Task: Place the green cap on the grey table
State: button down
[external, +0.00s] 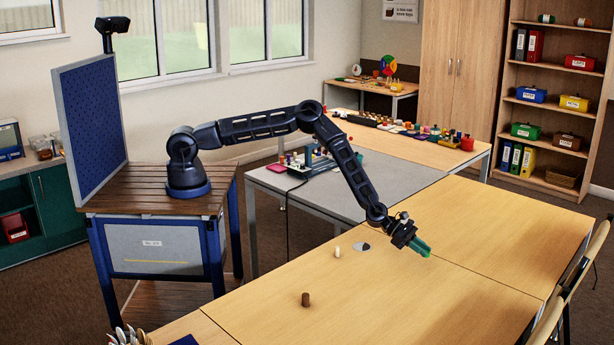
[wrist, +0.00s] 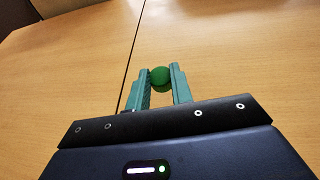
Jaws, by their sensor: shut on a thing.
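My gripper (external: 421,247) reaches out over the wooden tables at the right of the external view. In the wrist view my gripper (wrist: 160,80) is shut on the green cap (wrist: 160,77), which shows as a round green shape between the fingertips. In the external view the cap (external: 426,255) is only a small bright green patch at the finger ends. Its height above the wood is hard to tell. The grey table (external: 400,174) stands behind, left of the gripper, and my arm passes across it in the picture.
On the grey table, a rack with small pieces (external: 311,162) stands at the back left; its right part is bare. A brown cylinder (external: 306,299), a cream piece (external: 337,252) and a grey-white disc (external: 362,246) are on the front wooden table. Chairs (external: 572,275) line the right edge.

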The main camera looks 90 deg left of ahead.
aim_at(420, 264)
jog(key=shift+f, duration=2)
jog(key=shift+f, duration=0.1)
jog(key=c, duration=1.2)
grip_release()
jog(key=shift+c, duration=0.2)
